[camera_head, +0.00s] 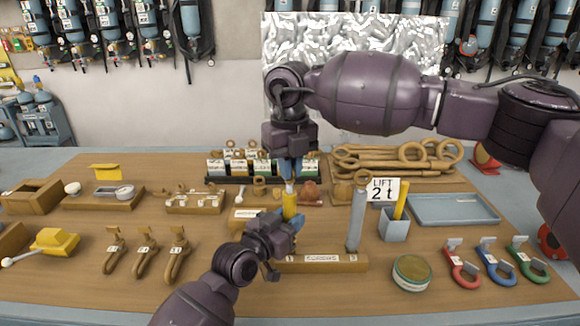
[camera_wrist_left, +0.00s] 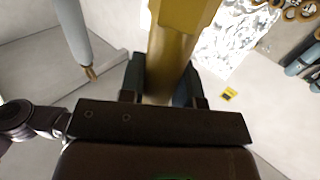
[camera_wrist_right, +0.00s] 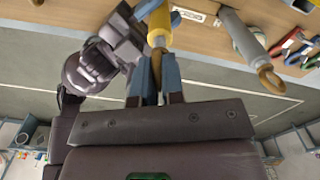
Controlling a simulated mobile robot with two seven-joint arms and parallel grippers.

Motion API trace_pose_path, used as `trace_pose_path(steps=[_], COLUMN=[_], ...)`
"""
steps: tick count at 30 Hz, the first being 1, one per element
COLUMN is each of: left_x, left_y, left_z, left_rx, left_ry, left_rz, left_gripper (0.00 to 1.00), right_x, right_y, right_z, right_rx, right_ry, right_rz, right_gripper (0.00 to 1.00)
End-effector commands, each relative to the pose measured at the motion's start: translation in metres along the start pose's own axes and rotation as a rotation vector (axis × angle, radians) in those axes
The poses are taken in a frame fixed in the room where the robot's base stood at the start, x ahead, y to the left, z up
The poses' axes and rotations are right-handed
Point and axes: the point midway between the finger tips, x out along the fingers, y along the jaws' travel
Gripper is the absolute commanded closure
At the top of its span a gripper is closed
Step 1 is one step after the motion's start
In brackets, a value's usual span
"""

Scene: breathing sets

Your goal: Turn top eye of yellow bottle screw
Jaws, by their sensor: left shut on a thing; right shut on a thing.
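The yellow bottle screw (camera_head: 290,204) stands upright above the middle of the workbench, between my two grippers. My left gripper (camera_head: 290,222) is shut on its yellow body from below. In the left wrist view the yellow body (camera_wrist_left: 178,50) rises between the fingers. My right gripper (camera_head: 290,172) comes from above and is shut on the top eye, which the fingers mostly hide. In the right wrist view the yellow body (camera_wrist_right: 158,25) and a grey shank lie beyond the blue fingers (camera_wrist_right: 157,75).
A grey bottle screw (camera_head: 356,218) stands upright just right. A "LIFT 2 t" sign (camera_head: 383,189), a grey cup (camera_head: 394,227) and a round tin (camera_head: 411,272) are further right.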

Motion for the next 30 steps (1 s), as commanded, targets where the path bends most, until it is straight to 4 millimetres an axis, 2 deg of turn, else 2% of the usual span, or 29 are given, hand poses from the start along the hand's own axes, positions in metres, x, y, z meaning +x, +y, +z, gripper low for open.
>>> trace_pose_path(steps=[1,11,30], left_x=[-0.0016,-0.0016,-0.0016], left_y=[-0.0017,-0.0017,-0.0017], left_z=[0.0087,0.0087,0.0089], left_rx=[-0.001,-0.001,-0.002], left_ry=[-0.018,-0.018,-0.018], left_rz=[-0.003,-0.003,-0.003], left_gripper=[1.00,1.00,1.00], right_x=[0.0004,0.0005,0.0023], right_y=[-0.0013,-0.0015,-0.0011], right_z=[0.0003,0.0005,0.0001], right_rx=[-0.012,-0.219,-0.824], right_ry=[-0.001,-0.001,0.001], right_rz=[-0.001,-0.002,0.001], right_gripper=[1.00,1.00,1.00])
